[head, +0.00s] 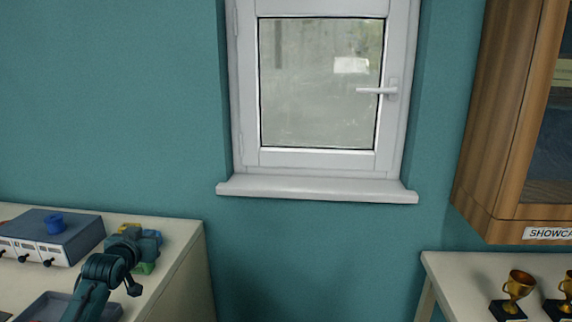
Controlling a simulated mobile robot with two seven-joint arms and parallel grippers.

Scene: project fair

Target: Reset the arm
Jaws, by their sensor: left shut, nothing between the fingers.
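My left arm comes up from the bottom left in dark teal and black. My left gripper (132,286) is small and dark, over the right part of the left table, and it is shut with nothing in it. The finger detail is hard to make out at this size. My right gripper is out of view.
A closed window (320,168), a wooden showcase (500,130) and gold trophies (519,286) stand beyond.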

